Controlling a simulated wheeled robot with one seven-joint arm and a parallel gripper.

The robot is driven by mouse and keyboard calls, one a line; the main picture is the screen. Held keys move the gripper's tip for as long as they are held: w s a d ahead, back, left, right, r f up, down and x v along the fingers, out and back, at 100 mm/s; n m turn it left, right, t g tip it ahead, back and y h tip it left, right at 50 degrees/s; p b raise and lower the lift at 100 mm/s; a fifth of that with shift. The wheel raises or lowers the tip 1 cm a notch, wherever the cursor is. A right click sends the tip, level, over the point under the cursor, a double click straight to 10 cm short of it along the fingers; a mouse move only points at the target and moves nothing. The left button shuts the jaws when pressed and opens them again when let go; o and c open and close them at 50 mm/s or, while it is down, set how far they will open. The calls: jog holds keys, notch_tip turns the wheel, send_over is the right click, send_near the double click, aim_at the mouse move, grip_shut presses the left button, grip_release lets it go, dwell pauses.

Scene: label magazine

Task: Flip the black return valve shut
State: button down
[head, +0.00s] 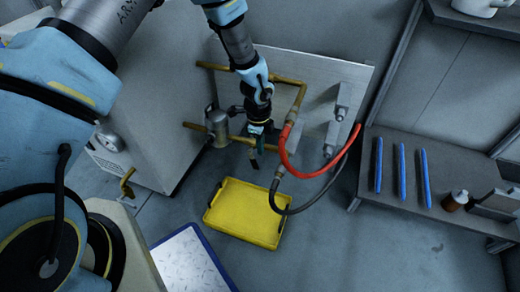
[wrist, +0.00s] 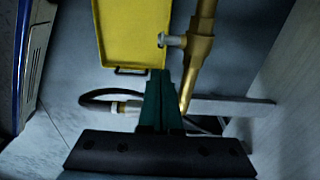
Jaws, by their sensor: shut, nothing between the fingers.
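My gripper (head: 256,162) reaches down in front of the brass pipes, fingers shut and empty. In the wrist view its dark green fingers (wrist: 161,80) are together beside a brass pipe (wrist: 192,75). A silver stub (wrist: 172,40) sticks out sideways from that pipe, just beyond the fingertips. The black hose (head: 318,205) has a metal end fitting (head: 279,176); the hose also shows behind the fingers in the wrist view (wrist: 88,97). I cannot make out a black valve lever in either view; my arm and gripper cover part of the lower pipe.
A red hose (head: 285,158) hangs right of my gripper. A yellow tray (head: 240,232) lies on the floor below. A grey cabinet (head: 150,115) stands left, a metal canister (head: 217,125) beside the pipes. A shelf (head: 440,170) with blue bars is at right.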

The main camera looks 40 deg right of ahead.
aim_at(258, 167)
notch_tip(258, 167, down, 7)
jog(key=b, duration=0.1)
jog(key=shift+s, duration=0.1)
dwell(0.4)
jog(key=shift+w+a+f+t+y, duration=0.2)
jog(key=shift+w+f+t+y, duration=0.1)
jog(key=shift+w+f+t, duration=0.15)
jog(key=shift+f, duration=0.15)
